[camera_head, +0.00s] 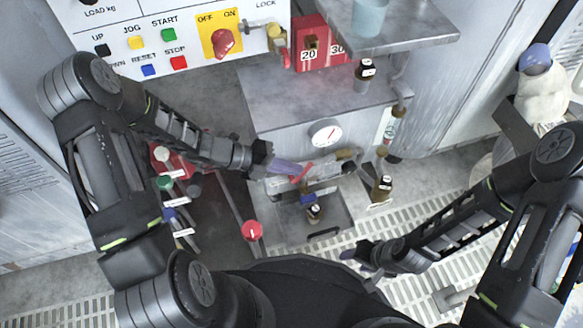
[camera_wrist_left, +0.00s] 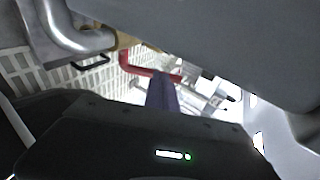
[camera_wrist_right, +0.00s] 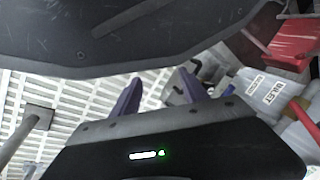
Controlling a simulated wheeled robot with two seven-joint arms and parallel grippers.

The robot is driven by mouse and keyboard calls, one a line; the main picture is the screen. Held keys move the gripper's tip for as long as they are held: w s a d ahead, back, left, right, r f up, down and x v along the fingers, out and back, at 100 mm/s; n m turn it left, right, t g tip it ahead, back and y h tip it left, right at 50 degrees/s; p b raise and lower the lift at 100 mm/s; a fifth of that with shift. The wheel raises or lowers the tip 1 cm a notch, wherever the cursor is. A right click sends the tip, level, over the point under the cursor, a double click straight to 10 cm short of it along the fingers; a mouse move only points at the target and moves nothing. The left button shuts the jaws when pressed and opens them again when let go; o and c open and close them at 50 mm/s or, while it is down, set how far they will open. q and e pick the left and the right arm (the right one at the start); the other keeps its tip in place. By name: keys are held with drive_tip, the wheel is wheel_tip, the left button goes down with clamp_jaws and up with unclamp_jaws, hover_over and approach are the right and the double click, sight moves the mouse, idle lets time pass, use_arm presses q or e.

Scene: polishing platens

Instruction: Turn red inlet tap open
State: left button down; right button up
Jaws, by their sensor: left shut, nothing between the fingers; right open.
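The red tap lever (camera_head: 305,171) sits on the metal pipework below the round gauge in the head view. In the left wrist view a bent red handle (camera_wrist_left: 132,66) shows beyond the fingers. My left gripper (camera_head: 297,169) is shut and empty, with its purple fingertips right at the red lever; I cannot tell whether they touch. The shut fingers also show in the left wrist view (camera_wrist_left: 162,90). My right gripper (camera_head: 363,254) is open and empty above the floor grating, away from the lever. Its two spread fingers show in the right wrist view (camera_wrist_right: 162,92).
A gauge (camera_head: 325,132) is above the lever. A round red knob (camera_head: 252,231) stands left of the tray. A white tag (camera_wrist_right: 268,92) shows in the right wrist view. The floor grating (camera_head: 440,235) is mostly open.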

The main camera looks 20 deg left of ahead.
use_arm(q)
drive_tip(key=shift+r+p, duration=0.15)
drive_tip(key=shift+p, duration=0.25)
drive_tip(key=p, duration=0.2)
drive_tip(key=d+y+p, duration=0.1)
drive_tip(key=p, duration=0.1)
drive_tip(key=shift+w+r+g, duration=0.25)
drive_tip(key=shift+r+g, duration=0.05)
drive_tip(key=shift+r, duration=0.05)
drive_tip(key=shift+w+d+f+y+p, duration=0.3)
drive_tip(key=shift+w+d+f+p, duration=0.15)
drive_tip(key=shift+d+p, duration=0.35)
drive_tip(key=shift+a+f, duration=0.1)
drive_tip(key=shift+f, duration=0.1)
